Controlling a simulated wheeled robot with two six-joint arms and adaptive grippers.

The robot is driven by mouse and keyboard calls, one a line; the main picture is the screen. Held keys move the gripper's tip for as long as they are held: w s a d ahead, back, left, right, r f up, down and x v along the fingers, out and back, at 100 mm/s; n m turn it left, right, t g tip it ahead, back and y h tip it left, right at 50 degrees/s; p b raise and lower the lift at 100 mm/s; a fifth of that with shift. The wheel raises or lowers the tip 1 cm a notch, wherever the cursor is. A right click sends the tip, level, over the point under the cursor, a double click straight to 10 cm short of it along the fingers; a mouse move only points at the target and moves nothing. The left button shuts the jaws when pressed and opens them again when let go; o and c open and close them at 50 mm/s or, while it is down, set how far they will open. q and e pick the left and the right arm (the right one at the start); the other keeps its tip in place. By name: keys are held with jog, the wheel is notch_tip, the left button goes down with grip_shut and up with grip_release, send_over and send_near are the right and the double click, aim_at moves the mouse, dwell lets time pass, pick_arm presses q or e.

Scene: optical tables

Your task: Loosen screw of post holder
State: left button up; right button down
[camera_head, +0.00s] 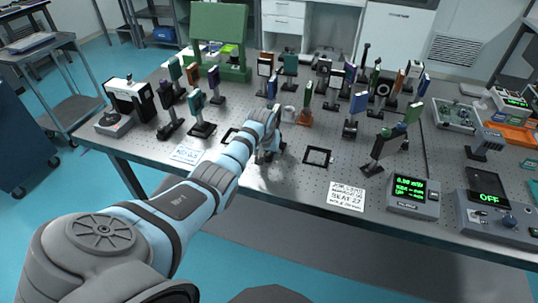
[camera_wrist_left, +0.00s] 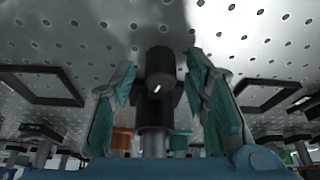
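In the left wrist view, which shows the table surface at the top, a dark post holder (camera_wrist_left: 154,112) stands between my fingers. A small pale mark, perhaps the screw (camera_wrist_left: 157,89), shows on its dark middle part. My left gripper (camera_wrist_left: 160,100) has one teal-padded finger on each side of the holder, with gaps between the pads and the holder. In the head view my left gripper (camera_head: 268,150) is low over the front middle of the table, and its own wrist hides the holder there. My right gripper is in neither view.
The perforated optical table (camera_head: 240,178) carries several mounted optics behind my left gripper. A black square frame (camera_head: 318,157) lies to its right, and a paper note (camera_head: 347,196) is near the front edge. A green-lit meter (camera_head: 412,195) stands further right.

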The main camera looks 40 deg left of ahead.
pick_arm(q)
grip_shut()
jog(key=shift+r+m+p, duration=0.1)
jog(key=shift+m+p, duration=0.2)
jog(key=shift+m, duration=0.1)
jog(key=shift+m+h, duration=0.4)
jog(key=shift+o, duration=0.6)
grip_release()
jog(key=v, duration=1.1)
jog(key=shift+s+r, duration=0.25)
jog(key=shift+r, duration=0.1)
jog(key=shift+d, duration=0.15)
